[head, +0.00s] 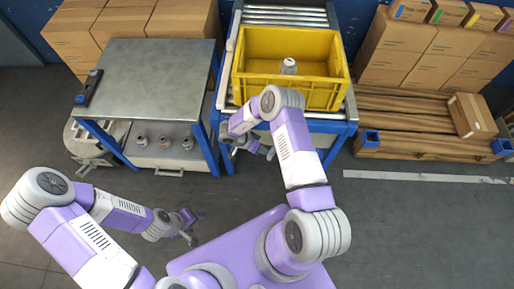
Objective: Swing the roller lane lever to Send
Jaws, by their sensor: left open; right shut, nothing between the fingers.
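The roller lane (286,14) runs away from me at the top centre of the head view, on a blue frame. I cannot make out its lever; my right forearm and wrist cover part of the lane's front left corner. My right gripper (268,152) is small and partly hidden at the lane's front, below the yellow crate; it is shut and empty. I cannot tell whether it touches anything. My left gripper (191,234) is open and empty, low over the floor at the lower left, well apart from the lane.
A yellow crate (321,94) with a small pale container (289,66) sits on the lane. A metal table (150,72) bearing a dark device (88,86) stands left. Cartons (402,45) and a wooden pallet (400,142) are right. The floor before the table is clear.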

